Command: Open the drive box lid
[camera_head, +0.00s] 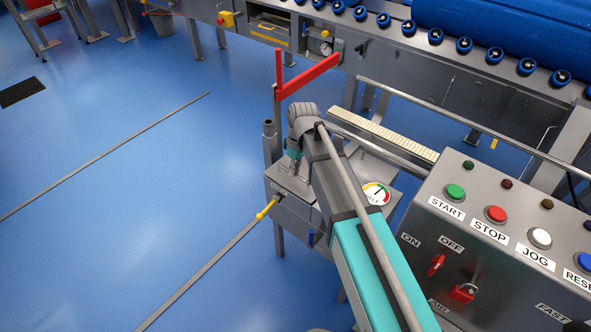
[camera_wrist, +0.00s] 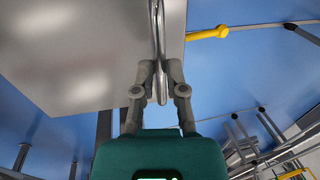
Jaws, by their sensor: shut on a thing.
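The drive box (camera_head: 285,213) is a grey metal box on legs, in the middle of the head view. Its flat grey lid (camera_head: 280,180) appears down, though my arm covers part of it. My gripper (camera_wrist: 160,85) shows grey fingers in the wrist view, shut on a thin metal handle (camera_wrist: 158,25). The handle runs along a large grey metal face (camera_wrist: 65,55). In the head view my wrist is just above the box, and the fingertips are too small to make out.
A yellow-ended rod (camera_head: 265,212) meets the box's left side. A red bent lever (camera_head: 310,75) stands behind. A control panel (camera_head: 480,245) with several buttons is at the right, and a roller conveyor (camera_head: 440,60) runs behind. Open blue floor (camera_head: 120,210) lies left.

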